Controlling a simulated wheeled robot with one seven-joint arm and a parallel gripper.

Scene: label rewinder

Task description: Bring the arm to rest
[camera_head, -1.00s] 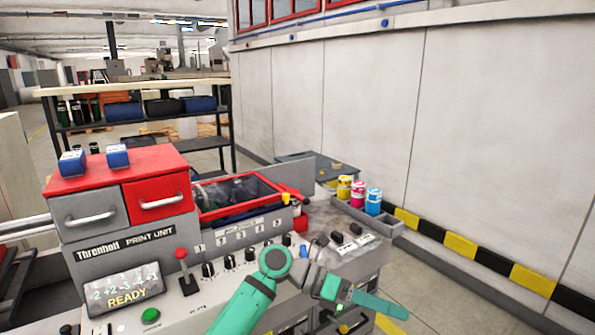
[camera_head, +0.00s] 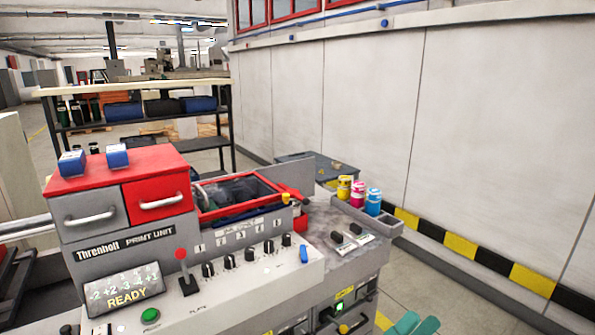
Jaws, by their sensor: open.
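Only the tips of two teal fingers of my gripper (camera_head: 416,325) show, at the bottom edge right of centre. They stand a little apart, open, with nothing seen between them. The rest of my arm is below the picture.
Yellow, pink and blue bottles (camera_head: 359,195) stand in a tray at the unit's right end. A bare wall (camera_head: 480,130) rises behind.

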